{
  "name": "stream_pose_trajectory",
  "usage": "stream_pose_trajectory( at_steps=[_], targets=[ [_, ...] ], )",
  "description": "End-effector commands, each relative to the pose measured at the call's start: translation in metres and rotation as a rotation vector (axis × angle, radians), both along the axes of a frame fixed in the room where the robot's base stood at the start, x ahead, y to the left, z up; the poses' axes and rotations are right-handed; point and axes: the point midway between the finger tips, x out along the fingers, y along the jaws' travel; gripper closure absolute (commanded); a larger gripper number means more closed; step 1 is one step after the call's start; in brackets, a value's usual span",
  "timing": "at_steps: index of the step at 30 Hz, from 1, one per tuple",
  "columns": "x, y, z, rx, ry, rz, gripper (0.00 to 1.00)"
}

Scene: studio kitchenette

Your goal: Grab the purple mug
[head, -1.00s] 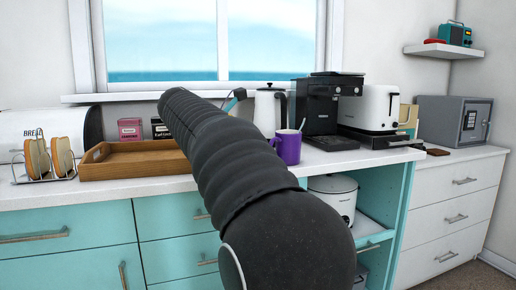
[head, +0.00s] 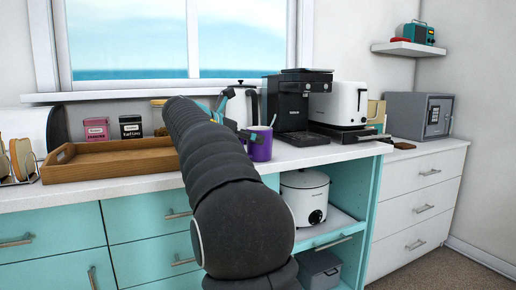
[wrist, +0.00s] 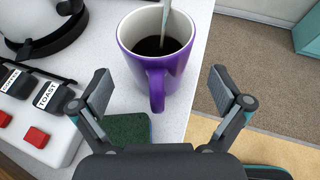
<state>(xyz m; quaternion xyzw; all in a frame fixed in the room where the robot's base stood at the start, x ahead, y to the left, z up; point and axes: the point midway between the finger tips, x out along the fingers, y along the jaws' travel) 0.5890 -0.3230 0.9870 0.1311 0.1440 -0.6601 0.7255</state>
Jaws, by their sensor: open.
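The purple mug (head: 260,147) stands upright on the white counter near its front edge, just right of my arm in the head view. In the wrist view the purple mug (wrist: 154,52) holds dark liquid and a spoon (wrist: 166,22), and its handle points at my gripper. My gripper (wrist: 161,88) is open and empty, with one finger to each side of the handle and short of the mug's body. In the head view my arm hides part of my gripper, which shows just left of the mug.
A white kettle (head: 241,107) and black coffee machine (head: 292,105) stand behind the mug. A wooden tray (head: 110,160) lies left. In the wrist view, a green pad (wrist: 127,136) and a panel with red buttons (wrist: 37,137) lie left of the handle. The counter drops off right.

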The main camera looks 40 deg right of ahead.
Motion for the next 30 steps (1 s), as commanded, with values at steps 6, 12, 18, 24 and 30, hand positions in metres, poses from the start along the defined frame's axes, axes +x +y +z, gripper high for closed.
stream_pose_trajectory(
  at_steps=[6, 12, 18, 24, 30],
  targets=[
    [0.004, -0.022, -0.011, 0.001, 0.001, -0.003, 0.00],
    [0.007, -0.043, -0.020, 0.001, 0.000, -0.001, 0.00],
    [0.007, -0.045, -0.020, 0.001, 0.000, 0.000, 0.00],
    [0.007, -0.045, -0.020, 0.001, 0.000, 0.000, 0.40],
    [0.007, -0.045, -0.019, 0.000, -0.001, 0.001, 0.79]
  ],
)
